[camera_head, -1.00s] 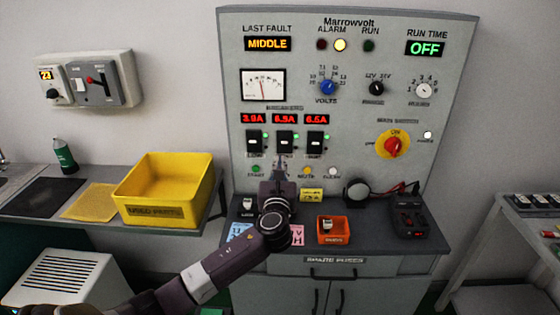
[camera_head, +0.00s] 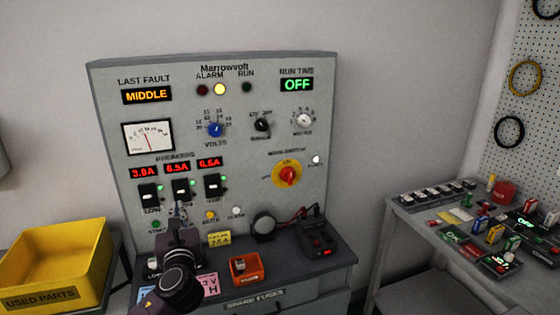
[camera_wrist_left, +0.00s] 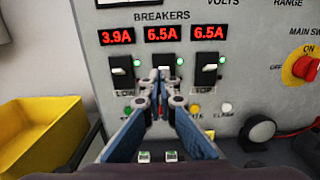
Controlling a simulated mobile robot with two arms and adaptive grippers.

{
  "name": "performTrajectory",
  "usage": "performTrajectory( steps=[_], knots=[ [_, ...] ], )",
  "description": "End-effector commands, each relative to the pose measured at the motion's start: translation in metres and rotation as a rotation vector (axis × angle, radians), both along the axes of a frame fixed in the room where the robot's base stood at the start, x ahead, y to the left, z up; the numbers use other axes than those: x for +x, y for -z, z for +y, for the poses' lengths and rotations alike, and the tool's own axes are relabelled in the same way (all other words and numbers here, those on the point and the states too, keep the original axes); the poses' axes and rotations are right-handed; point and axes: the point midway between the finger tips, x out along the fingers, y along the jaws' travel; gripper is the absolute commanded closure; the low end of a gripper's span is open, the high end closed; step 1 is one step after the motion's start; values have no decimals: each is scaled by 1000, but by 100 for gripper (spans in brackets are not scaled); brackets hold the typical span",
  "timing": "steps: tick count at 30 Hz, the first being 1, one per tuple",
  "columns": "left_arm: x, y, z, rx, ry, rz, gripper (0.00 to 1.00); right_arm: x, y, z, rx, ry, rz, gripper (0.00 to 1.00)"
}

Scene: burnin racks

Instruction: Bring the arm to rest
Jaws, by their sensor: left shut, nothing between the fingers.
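My left gripper (camera_head: 179,207) is in front of the lower left of the grey Marrowvolt panel (camera_head: 270,115). Its fingers are shut with nothing between them. In the left wrist view the closed fingertips (camera_wrist_left: 160,78) point at the middle breaker (camera_wrist_left: 161,65) and cover part of it; I cannot tell whether they touch it. The middle breaker also shows in the head view (camera_head: 181,190), between the left breaker (camera_head: 149,196) and the right breaker (camera_head: 213,186). Green lamps are lit beside the breakers. My right gripper is not in view.
A yellow used-parts bin (camera_head: 55,262) stands at the left. An orange tray (camera_head: 247,268), a round black device (camera_head: 264,226) and a black meter (camera_head: 318,238) sit on the bench below the panel. A side table (camera_head: 405,208) with several small parts is at the right.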

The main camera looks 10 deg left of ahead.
Motion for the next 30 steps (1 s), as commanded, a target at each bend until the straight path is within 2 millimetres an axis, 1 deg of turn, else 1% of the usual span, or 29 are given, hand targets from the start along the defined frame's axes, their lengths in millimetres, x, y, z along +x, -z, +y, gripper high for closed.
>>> performTrajectory(
  steps=[2, 4, 5, 8, 9, 11, 12, 14, 15, 17, 18, 21, 24, 30],
  knots=[
    [-5, 11, -4, -55, 2, 0, 100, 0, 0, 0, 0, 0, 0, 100],
    [-14, 32, -11, -173, 3, -8, 100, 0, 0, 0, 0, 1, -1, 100],
    [-21, 45, -16, -248, -1, -12, 100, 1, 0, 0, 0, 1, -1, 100],
    [-54, 97, -36, -573, -42, -31, 100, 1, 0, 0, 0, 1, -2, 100],
    [-71, 120, -46, -724, -74, -41, 100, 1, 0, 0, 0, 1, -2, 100],
    [-99, 152, -62, -951, -145, -59, 100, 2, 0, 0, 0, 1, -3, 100],
    [-119, 172, -73, -1097, -202, -71, 100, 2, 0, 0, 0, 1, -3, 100],
    [-150, 199, -89, -1304, -306, -95, 100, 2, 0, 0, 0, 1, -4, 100],
    [-172, 215, -101, -1435, -385, -112, 100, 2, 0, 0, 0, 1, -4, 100],
    [-204, 234, -117, -1609, -516, -143, 100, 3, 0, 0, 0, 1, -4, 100],
    [-223, 244, -127, -1707, -602, -164, 100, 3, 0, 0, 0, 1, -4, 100],
    [-265, 261, -148, -1892, -802, -219, 100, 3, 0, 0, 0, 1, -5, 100],
    [-299, 270, -165, -2016, -979, -272, 100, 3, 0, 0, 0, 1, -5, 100],
    [-354, 277, -193, -2168, -1304, -379, 100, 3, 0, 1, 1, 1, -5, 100]
  ],
)
